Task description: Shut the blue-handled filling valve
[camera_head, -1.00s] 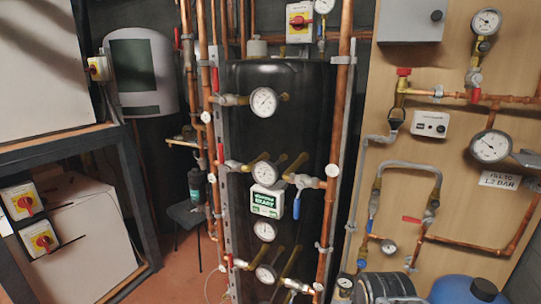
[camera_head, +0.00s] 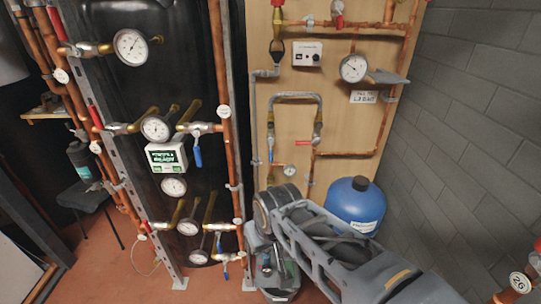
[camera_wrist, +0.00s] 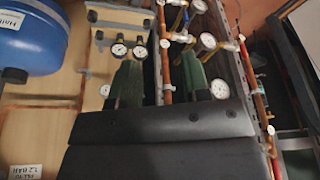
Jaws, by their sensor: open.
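Several blue handles show in the head view, and no label marks the filling valve. A small blue handle (camera_head: 270,150) is on the looped pipework of the wooden board; its exact angle is too small to tell. Another blue handle (camera_head: 197,156) hangs down from a valve on the dark cylinder's pipework, with a further one (camera_head: 219,241) lower down. My gripper shows in the wrist view (camera_wrist: 160,68) with two green fingers apart and nothing between them. It points at pipework and gauges, apart from any handle. In the head view my arm reaches down in front of the board's lower part.
The dark cylinder (camera_head: 130,90) with gauges and copper pipes is at the left. A red handle (camera_head: 305,143) sits on the board (camera_head: 345,110).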

